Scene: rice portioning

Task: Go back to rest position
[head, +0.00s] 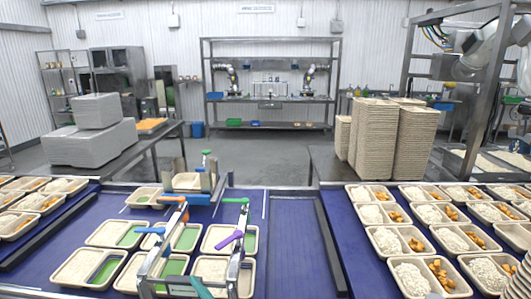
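My gripper is not in view. Portion trays with two compartments stand on the blue conveyor at the left; one near tray (87,267) holds white rice in one compartment and green in the other. On the right belt, rows of trays (387,241) hold white rice and orange pieces. Utensils with green, orange, purple and teal handles, such as the purple handle (229,240), rest about a metal rack (153,262) over the left trays.
Tall stacks of empty trays (372,138) stand on a table behind the right belt. Grey blocks (92,143) stand at the left. A white robot arm (490,48) hangs by a metal frame at upper right. The middle blue belt (298,240) is bare.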

